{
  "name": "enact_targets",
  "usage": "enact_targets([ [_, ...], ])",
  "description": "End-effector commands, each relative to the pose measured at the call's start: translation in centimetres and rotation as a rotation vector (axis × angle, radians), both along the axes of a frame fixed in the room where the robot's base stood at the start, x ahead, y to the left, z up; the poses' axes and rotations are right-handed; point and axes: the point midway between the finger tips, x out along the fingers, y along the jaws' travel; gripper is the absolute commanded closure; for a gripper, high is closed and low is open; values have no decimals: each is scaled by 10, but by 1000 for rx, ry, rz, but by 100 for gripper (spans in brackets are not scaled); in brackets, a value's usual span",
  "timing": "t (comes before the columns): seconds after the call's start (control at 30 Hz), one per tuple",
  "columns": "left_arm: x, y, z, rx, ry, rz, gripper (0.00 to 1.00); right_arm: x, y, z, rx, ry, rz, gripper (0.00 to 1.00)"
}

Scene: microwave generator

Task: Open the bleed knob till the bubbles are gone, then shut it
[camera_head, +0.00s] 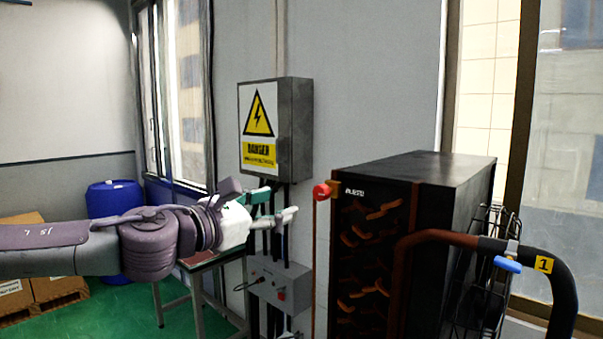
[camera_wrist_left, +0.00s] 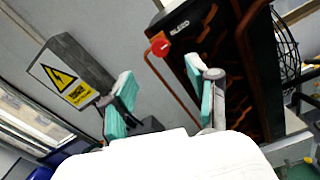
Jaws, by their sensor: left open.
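A red knob (camera_head: 321,191) sits at the upper left edge of the black cabinet, at the top of a thin red-brown pipe. I take it to be the bleed knob. It also shows in the left wrist view (camera_wrist_left: 160,46), ahead of the gap between the fingers. My left gripper (camera_head: 282,203) is open and empty, with pale green finger pads, and points right toward the knob without touching it. In the left wrist view the two fingers (camera_wrist_left: 160,88) stand wide apart. I cannot make out any bubbles. My right gripper is not in view.
The black cabinet (camera_head: 455,172) with orange-brown slats stands at right. A thick pipe with a blue lever (camera_head: 507,263) and yellow tag 1 curves in front. A grey danger box (camera_head: 295,130) hangs on the wall above a grey control box (camera_head: 279,284). A blue barrel (camera_head: 112,198) stands far left.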

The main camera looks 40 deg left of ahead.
Motion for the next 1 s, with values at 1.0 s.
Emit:
enact_targets([
  [1.0,95,-6,-2,-2,5,5,41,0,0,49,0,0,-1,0],
])
